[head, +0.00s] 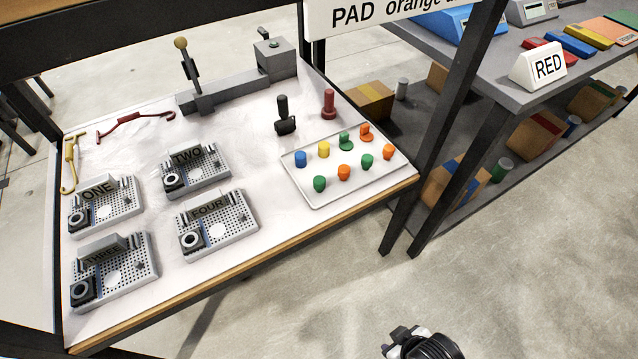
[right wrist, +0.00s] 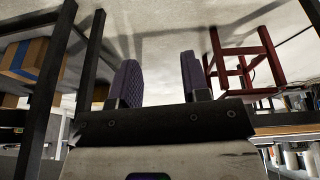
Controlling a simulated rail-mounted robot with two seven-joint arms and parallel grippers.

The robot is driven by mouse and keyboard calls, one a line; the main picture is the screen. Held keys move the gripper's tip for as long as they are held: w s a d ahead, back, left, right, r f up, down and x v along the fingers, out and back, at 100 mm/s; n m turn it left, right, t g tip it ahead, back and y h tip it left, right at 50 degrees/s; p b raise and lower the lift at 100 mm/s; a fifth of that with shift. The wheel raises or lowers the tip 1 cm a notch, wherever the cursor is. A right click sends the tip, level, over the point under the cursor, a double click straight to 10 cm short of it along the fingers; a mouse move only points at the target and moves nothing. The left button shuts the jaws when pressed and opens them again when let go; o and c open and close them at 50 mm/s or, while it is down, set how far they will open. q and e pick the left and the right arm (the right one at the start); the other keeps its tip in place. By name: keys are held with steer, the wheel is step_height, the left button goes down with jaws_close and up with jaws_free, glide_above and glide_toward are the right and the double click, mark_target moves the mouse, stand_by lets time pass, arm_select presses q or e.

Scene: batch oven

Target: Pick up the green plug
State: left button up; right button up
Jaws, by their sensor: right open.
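Several green plugs stand on a white tray (head: 331,197) at the right end of the workbench in the head view: one green plug (head: 346,141) in the back row, another (head: 366,161) and another (head: 319,184) in the front row. My right gripper (head: 402,338) is low at the bottom of the head view, over the floor and well apart from the tray. In the right wrist view its two dark padded fingers (right wrist: 160,80) are spread with nothing between them. My left gripper is not in view.
The tray also holds a blue plug (head: 300,159), a yellow plug (head: 323,149) and several orange plugs (head: 344,172). Several perforated fixtures (head: 205,222) stand on the left. A black tool (head: 284,115) and red one (head: 328,104) stand behind the tray. A shelf post (head: 440,140) rises at right.

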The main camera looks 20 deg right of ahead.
steer(key=shift+o, duration=0.2)
stand_by(0.3)
steer(key=o, duration=0.4)
